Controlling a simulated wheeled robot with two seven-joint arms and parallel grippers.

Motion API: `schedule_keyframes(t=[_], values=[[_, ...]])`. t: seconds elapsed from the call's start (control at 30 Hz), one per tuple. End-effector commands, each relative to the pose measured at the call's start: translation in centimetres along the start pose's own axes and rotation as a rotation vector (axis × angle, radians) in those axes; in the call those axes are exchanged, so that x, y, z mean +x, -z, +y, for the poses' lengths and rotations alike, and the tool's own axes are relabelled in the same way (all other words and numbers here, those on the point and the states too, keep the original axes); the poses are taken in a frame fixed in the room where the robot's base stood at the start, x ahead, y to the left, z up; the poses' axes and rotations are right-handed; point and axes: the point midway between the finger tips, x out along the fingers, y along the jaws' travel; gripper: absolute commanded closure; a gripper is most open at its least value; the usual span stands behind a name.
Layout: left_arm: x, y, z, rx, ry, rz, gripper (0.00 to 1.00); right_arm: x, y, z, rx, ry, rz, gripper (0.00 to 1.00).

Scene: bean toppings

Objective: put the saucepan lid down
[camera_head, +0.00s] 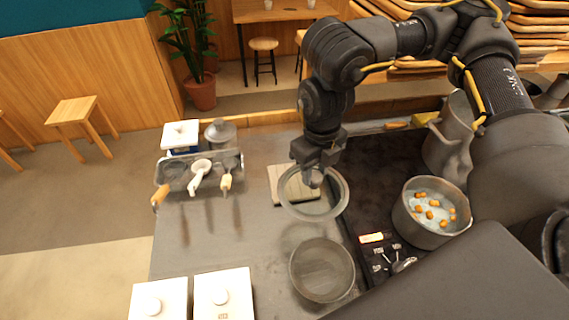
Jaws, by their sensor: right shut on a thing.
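My right gripper (318,172) is shut on the saucepan lid (338,208), a round glass lid with a grey rim. The lid is over the counter near the left edge of the dark cooktop. It partly covers a pale board (277,187) behind it. I cannot tell whether the lid touches anything below. A saucepan (430,236) with orange pieces in pale liquid stands on the cooktop, to the right of the lid. My left gripper is not in view.
An empty round pan or bowl (322,270) sits in front of the lid. A utensil rack (200,172) stands at the back left, and two white lidded boxes (225,293) at the front left. The grey counter (205,235) between them is clear. A tall pot (449,140) stands at back right.

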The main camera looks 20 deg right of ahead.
Motion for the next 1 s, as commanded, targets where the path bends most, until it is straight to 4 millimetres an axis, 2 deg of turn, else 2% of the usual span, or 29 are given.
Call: schedule_keyframes(t=[0.27,0.37,0.63,0.7,0.9,1.0], values=[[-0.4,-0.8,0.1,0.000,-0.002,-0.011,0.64,0.1,-0.5,-0.3,0.041,-0.002,0.002,1.00],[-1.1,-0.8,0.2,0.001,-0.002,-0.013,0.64,0.7,-2.0,-0.9,0.044,-0.001,0.004,1.00],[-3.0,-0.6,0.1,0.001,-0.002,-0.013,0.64,3.7,-8.3,-2.9,0.044,-0.001,0.004,1.00],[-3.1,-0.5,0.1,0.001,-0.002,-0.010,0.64,5.3,-9.5,-3.2,0.042,-0.002,0.007,1.00],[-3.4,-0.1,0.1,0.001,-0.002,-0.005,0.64,8.5,-12.0,-4.0,0.039,-0.001,0.003,1.00],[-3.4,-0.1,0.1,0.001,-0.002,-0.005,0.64,9.2,-12.7,-4.2,0.037,-0.001,0.000,1.00]])
